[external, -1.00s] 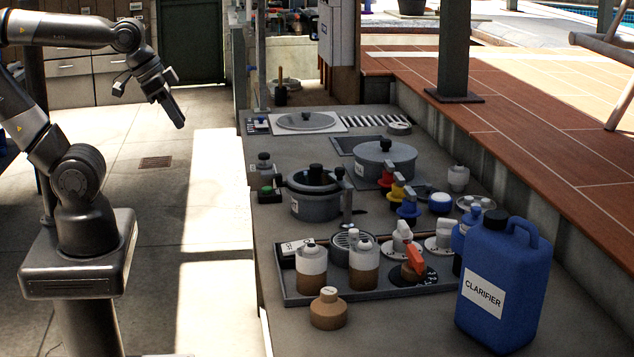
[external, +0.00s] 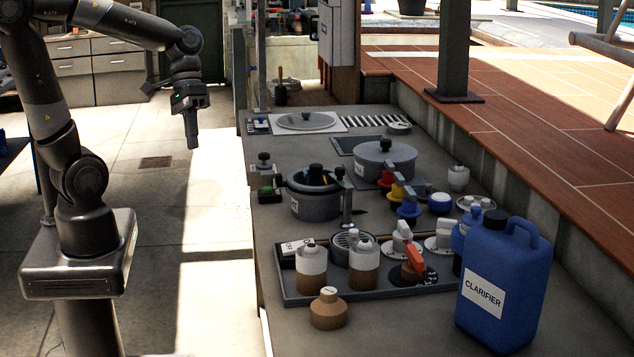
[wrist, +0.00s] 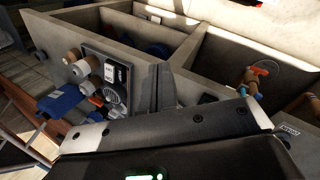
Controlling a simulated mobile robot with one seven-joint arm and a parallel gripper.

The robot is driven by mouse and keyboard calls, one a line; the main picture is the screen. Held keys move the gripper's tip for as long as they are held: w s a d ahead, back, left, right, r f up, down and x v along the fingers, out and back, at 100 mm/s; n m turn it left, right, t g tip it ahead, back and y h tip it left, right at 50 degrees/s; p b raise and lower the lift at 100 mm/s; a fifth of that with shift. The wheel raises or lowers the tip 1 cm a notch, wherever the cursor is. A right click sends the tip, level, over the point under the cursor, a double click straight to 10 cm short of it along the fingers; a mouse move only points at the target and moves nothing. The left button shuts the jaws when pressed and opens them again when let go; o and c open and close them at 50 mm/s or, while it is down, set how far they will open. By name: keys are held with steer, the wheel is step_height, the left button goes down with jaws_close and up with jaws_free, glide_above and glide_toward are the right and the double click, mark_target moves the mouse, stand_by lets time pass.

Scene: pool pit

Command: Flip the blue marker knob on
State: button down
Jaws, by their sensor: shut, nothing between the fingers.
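A row of three knobs with coloured bodies sits on the counter in the external view. The nearest has a blue body (external: 408,210) with a greyish lever on top; beyond it are a yellow one (external: 398,194) and a red one (external: 386,179). A separate round blue knob with a pale top (external: 440,204) sits to their right. I cannot tell for certain which blue one is the marker knob. My gripper (external: 193,145) is shut and empty, pointing down in the air left of the counter, well away from the knobs. The wrist view shows its dark fingers (wrist: 157,80) together.
The counter also holds a lidded pot (external: 315,198), a larger pan (external: 385,162), an orange-red handled valve (external: 414,260), brown-and-white bottles (external: 311,270) and a tall blue clarifier jug (external: 500,300) at the front right. The floor (external: 150,220) left of the counter is clear.

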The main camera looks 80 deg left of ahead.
steer(key=w+a+r+n+t+h, duration=0.4)
steer(key=w+a+n+t+h, duration=0.65)
steer(key=a, duration=0.25)
steer(key=s+a+r+n+t+y, duration=0.25)
steer(key=a+n+t+y, duration=0.2)
steer(key=a+t, duration=0.35)
steer(key=s+a+r+n+t+y, duration=0.25)
steer(key=a+n+t, duration=0.25)
steer(key=a, duration=0.5)
step_height(320, 180, down, 53)
steer(key=shift+d+r, duration=0.15)
steer(key=shift+d, duration=0.1)
steer(key=shift+s, duration=0.1)
